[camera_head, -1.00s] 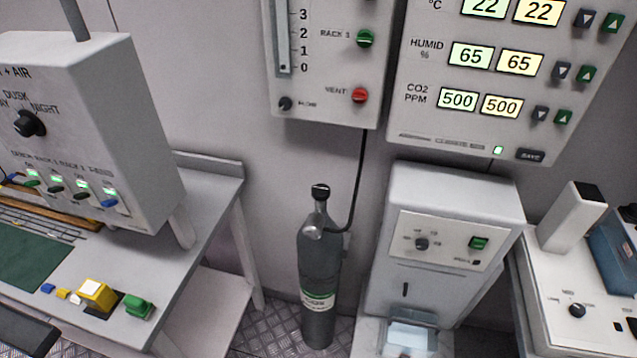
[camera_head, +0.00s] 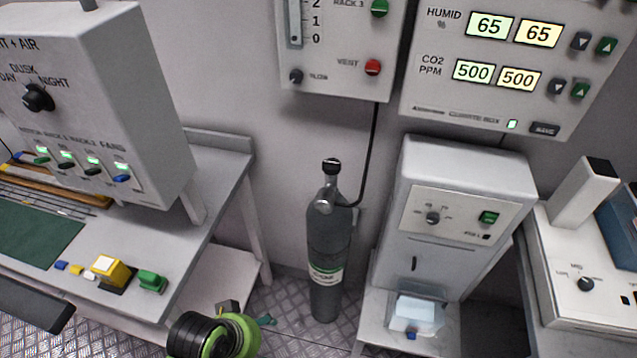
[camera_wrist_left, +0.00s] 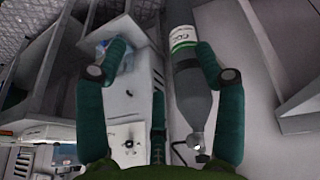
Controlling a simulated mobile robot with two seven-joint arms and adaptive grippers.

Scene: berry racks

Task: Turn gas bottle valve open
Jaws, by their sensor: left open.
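The grey gas bottle (camera_head: 329,245) stands upright on the floor against the back wall, with a white-green label. Its valve has a black knob (camera_head: 332,166) on top, and a black hose runs up from the neck. In the left wrist view the bottle (camera_wrist_left: 189,80) appears upside down, with its metal valve neck (camera_wrist_left: 196,143) low in the picture. My right gripper is not in view.
A grey bench (camera_head: 225,150) with a control box stands left. A white dispenser (camera_head: 455,195) stands close right of the bottle. A wall panel (camera_head: 335,70) with a flow gauge hangs above. The space directly in front of the bottle is clear.

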